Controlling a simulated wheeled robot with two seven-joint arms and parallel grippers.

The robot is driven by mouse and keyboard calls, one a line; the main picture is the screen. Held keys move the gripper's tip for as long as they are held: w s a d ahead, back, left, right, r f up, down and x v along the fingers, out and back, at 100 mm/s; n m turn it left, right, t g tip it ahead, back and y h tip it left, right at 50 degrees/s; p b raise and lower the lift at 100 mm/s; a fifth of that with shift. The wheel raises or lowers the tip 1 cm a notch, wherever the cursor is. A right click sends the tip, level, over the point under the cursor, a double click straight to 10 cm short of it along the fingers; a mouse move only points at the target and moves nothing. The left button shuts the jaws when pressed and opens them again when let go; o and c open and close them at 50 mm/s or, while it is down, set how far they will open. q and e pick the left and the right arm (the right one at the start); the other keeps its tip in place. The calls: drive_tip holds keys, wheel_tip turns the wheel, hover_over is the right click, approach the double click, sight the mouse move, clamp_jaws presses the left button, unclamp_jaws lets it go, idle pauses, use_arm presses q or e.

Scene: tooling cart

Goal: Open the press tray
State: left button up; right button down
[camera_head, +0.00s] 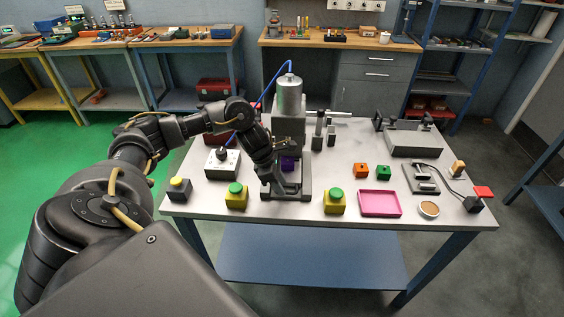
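The press (289,98) stands near the middle of the table, a grey upright body with a silver cylinder on top and a blue hose. Its dark base (296,193) reaches toward the table's front edge. A purple block (288,163) shows in the press opening, partly hidden by my arm. My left gripper (275,184) points down at the front left of the press base, very close to it; I cannot tell whether it touches. Its fingers are small and dark, so whether they are open is unclear. I cannot tell the tray apart from the base. My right gripper is not in view.
Yellow boxes with green buttons stand left (236,197) and right (334,201) of the press. A white box with a black knob (222,164) is further left.

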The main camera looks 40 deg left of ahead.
use_arm(q)
drive_tip(key=shift+x, duration=1)
drive_tip(key=shift+r, duration=0.1)
clamp_jaws()
